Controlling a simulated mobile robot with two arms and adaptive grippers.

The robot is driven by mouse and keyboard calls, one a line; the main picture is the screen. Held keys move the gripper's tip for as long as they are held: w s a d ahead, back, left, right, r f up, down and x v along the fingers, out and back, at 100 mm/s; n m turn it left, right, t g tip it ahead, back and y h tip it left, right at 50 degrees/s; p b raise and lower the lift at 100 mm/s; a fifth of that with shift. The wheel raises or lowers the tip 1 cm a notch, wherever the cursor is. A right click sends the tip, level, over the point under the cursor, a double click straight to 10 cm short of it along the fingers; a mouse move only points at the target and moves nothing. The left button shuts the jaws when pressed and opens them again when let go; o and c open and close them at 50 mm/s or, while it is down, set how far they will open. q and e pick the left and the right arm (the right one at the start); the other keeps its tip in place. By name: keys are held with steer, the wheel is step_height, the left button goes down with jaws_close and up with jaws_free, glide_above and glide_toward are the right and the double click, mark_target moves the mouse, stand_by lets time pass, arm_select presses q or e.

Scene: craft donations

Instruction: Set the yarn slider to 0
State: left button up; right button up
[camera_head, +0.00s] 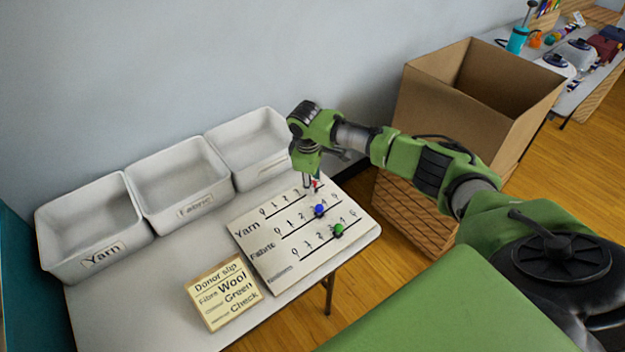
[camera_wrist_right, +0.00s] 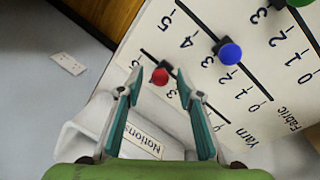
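The slider board (camera_head: 292,268) lies on the white table with three numbered rows. The yarn slider's red knob (camera_head: 316,184) is in the top row, toward the higher numbers, far from the 0 at the left end. My right gripper (camera_head: 312,183) is over it, pointing down. In the right wrist view the red knob (camera_wrist_right: 159,76) sits between the two open, spread fingertips (camera_wrist_right: 158,82). I cannot tell whether either finger touches it. The gripper partly hides the knob and nearby numbers in the head view. My left gripper is not in view.
The blue fabric knob (camera_head: 319,210) and green knob (camera_head: 338,230) are on the lower rows. A donor slip (camera_head: 222,290) lies left of the board. Three white bins (camera_head: 95,255) line the wall. A cardboard box (camera_head: 420,110) stands to the right.

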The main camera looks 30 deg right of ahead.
jaws_close()
steer(key=a+p, duration=0.1)
steer(key=a, duration=0.1)
steer(key=a+p, duration=0.1)
steer(key=a, duration=0.1)
steer(key=a+p, duration=0.2)
steer(key=shift+s+a+r, duration=0.3)
steer(key=shift+s+a, duration=0.05)
steer(key=a+p, duration=0.1)
steer(key=a, duration=0.1)
steer(key=a+p, duration=0.1)
steer(key=a, duration=0.5)
steer(key=shift+s+a+f+p, duration=0.2)
steer(key=shift+s+p, duration=0.05)
steer(key=shift+p, duration=0.15)
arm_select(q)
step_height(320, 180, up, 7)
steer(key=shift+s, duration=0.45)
arm_select(e)
steer(key=shift+s+a+f, duration=0.1)
steer(key=shift+a, duration=0.55)
jaws_free()
steer(key=shift+a, duration=0.15)
